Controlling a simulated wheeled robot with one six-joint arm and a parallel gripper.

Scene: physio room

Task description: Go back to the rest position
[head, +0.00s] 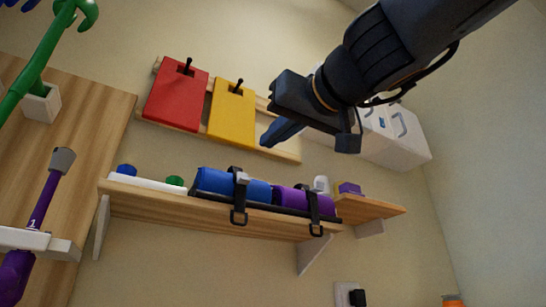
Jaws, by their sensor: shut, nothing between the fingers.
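My gripper (270,138) hangs from my dark arm at the upper right of the head view. Its dark blue fingers are together, with nothing held between them. It appears in front of the wall, to the right of the yellow panel (231,113) and above the wooden shelf (150,197) in the picture. How far it is from either cannot be told. My arm covers part of the wall behind it.
A red panel (175,95) hangs on the rail beside the yellow one. A blue roll (215,182) and a purple roll (290,198) are strapped on the shelf. White boxes (400,140) are at the right. A green hooked object (45,55) and purple-handled tool (45,200) are at left.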

